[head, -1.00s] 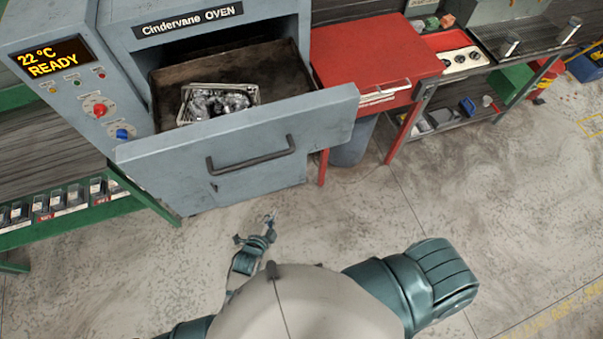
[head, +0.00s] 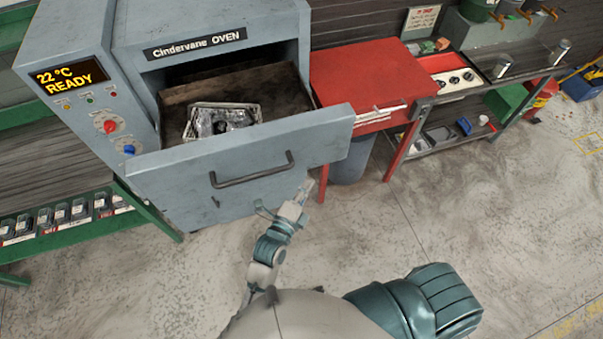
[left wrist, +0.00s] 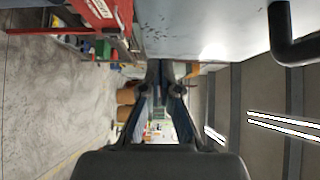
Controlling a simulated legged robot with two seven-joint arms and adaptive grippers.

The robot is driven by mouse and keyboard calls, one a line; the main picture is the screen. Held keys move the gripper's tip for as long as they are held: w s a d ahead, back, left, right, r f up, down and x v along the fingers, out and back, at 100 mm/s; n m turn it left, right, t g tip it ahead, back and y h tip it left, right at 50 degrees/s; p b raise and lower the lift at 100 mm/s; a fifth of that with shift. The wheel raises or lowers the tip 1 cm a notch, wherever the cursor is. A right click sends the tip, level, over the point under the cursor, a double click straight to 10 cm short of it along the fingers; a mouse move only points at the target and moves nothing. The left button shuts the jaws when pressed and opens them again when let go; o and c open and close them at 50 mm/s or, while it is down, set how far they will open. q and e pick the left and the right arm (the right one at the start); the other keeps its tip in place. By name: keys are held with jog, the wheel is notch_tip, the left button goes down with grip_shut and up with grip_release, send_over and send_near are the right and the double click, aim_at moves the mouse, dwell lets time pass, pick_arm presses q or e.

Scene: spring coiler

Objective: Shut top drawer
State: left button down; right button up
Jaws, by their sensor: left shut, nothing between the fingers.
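The top drawer (head: 180,174) of the grey oven (head: 222,21) is pulled out in the head view. Its front carries a dark bar handle (head: 251,178), and a wire basket (head: 190,128) with shiny contents sits inside. My left gripper (head: 305,187) is shut and empty, near the lower right part of the drawer front. I cannot tell whether it touches the drawer. In the left wrist view the shut fingers (left wrist: 165,68) show beside the drawer's grey front (left wrist: 205,25), with the handle (left wrist: 284,35) at top right. My right gripper is not in view.
A red table (head: 365,75) stands close to the oven's right, with a dark bin (head: 350,165) below it. A green-framed shelf (head: 70,235) with small boxes is at left. Concrete floor (head: 370,240) in front of the oven is free.

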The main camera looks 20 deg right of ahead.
aim_at(306, 166)
pick_arm(q)
jog(key=shift+w+a, duration=0.15)
jog(key=shift+w, duration=0.8)
jog(key=shift+w+a, duration=0.1)
jog(key=shift+w, duration=0.85)
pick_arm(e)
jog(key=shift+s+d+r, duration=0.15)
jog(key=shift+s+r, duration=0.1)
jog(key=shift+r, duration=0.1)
